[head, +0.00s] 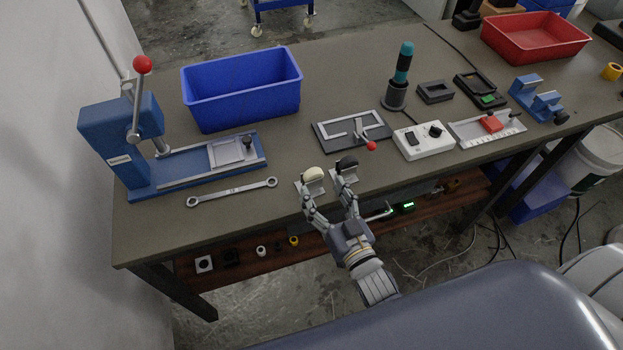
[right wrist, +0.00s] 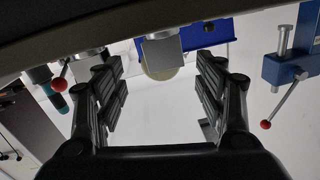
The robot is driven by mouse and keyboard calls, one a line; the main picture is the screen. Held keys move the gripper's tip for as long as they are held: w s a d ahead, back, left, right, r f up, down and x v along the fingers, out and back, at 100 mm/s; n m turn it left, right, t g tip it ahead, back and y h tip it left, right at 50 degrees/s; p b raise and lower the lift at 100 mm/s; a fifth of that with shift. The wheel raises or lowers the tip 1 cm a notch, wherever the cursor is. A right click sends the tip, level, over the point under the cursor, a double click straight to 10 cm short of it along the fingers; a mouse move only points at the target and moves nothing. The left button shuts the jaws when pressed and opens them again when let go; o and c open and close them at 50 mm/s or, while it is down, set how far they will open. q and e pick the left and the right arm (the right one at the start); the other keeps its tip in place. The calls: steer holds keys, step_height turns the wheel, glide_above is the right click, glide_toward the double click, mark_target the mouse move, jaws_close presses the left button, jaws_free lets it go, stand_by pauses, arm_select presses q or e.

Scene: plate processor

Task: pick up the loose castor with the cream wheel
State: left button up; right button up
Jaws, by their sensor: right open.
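The castor with the cream wheel (head: 312,174) sits at the table's front edge, its pale metal plate partly hidden by my gripper in the head view. A castor with a black wheel (head: 347,162) is just to its right. My right gripper (head: 329,197) is open and empty in front of the table edge, its fingers pointing at the castors. In the right wrist view, the cream wheel (right wrist: 160,72) shows beyond and between the spread fingertips (right wrist: 162,85), below its metal plate. I cannot tell the exact gap. My left gripper is not in view.
A wrench (head: 232,192) and a blue press (head: 122,128) lie left of the castors. A fixture with a red knob (head: 350,132) and a white control box (head: 424,140) stand behind and right. A blue bin (head: 242,95) is farther back. A shelf (head: 240,262) runs below.

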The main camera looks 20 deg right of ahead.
mark_target(316, 182)
steer(key=shift+w+a+p, duration=0.2)
steer(key=shift+w+p, duration=0.05)
steer(key=shift+w, duration=1.1)
steer(key=shift+w+a+p, duration=0.2)
steer(key=shift+w, duration=1.1)
steer(key=shift+c, duration=0.3)
steer(key=shift+r, duration=0.1)
steer(key=c, duration=1.2)
